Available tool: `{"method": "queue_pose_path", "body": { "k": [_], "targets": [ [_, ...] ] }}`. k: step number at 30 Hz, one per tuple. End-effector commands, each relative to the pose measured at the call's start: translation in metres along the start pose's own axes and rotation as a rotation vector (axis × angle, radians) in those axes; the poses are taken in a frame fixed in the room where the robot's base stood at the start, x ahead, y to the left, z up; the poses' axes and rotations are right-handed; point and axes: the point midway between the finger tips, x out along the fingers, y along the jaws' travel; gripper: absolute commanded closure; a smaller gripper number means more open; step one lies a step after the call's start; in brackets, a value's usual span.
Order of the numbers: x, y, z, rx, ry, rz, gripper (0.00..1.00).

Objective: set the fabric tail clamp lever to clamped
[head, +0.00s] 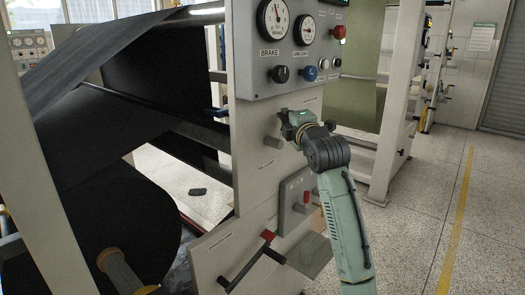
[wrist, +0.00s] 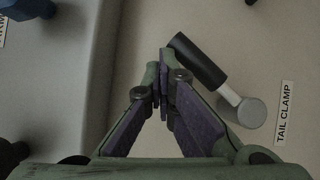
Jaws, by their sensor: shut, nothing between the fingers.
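The tail clamp lever shows in the wrist view, with a black grip (wrist: 198,58) and a pale metal arm running to a round grey hub (wrist: 251,112). The grip points up and to the left from the hub. A "TAIL CLAMP" label (wrist: 285,112) sits right of the hub. My gripper (wrist: 165,62) is shut and empty, its fingertips just left of the black grip; I cannot tell whether they touch it. In the head view my gripper (head: 284,122) is at the pale panel below the gauges. A small grey round part (head: 272,142), apparently the hub, shows beside it.
The control box (head: 290,50) with gauges and knobs overhangs just above my gripper. A red-tipped lever (head: 268,235) and a grey plate with a red-topped part (head: 296,200) are lower on the machine. Dark fabric (head: 100,60) hangs at left. The floor at right is clear.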

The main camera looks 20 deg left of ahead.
Motion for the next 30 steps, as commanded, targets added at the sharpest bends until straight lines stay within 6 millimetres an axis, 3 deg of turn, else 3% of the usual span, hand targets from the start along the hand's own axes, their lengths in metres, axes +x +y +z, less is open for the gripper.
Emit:
{"method": "queue_pose_path", "body": {
  "k": [22,30],
  "targets": [
    [0.003,-0.003,0.005,0.000,-0.003,-0.003,1.00],
    [0.005,0.015,-0.006,-0.002,0.000,0.000,1.00]
  ]
}}
